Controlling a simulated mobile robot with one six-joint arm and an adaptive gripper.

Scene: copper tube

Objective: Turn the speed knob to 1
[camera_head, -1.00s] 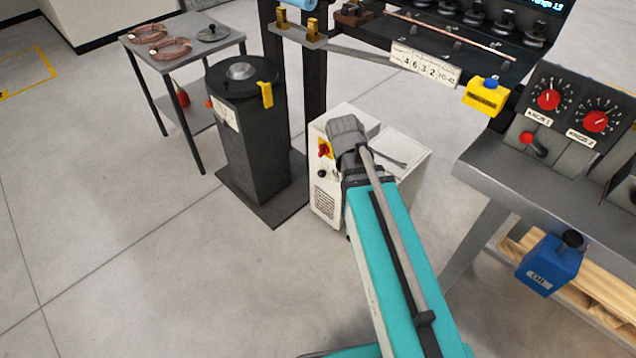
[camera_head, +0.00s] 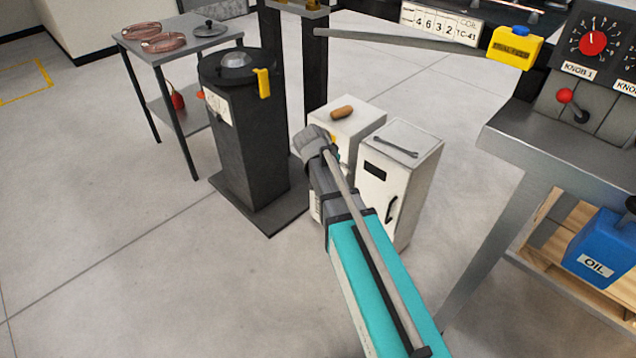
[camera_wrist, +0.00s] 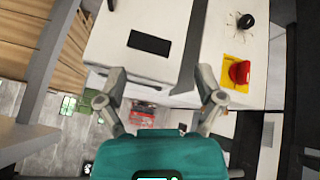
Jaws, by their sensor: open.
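In the wrist view a black knob (camera_wrist: 246,21) with dial marks around it sits on a white panel at the upper right. I cannot read its label or setting. Below it is a red switch (camera_wrist: 239,72) on a yellow plate, close to my right finger. My gripper (camera_wrist: 160,85) is open and empty, its fingers spread in front of the white boxes. The black knob lies up and to the right of the fingers.
A white cabinet (camera_head: 412,148) with a wrench (camera_head: 396,147) on top stands right of the box. A black pedestal (camera_head: 247,145) stands left. The console at right has a red KNOB 1 (camera_head: 593,43) and a lever (camera_head: 566,97). Floor in front is open.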

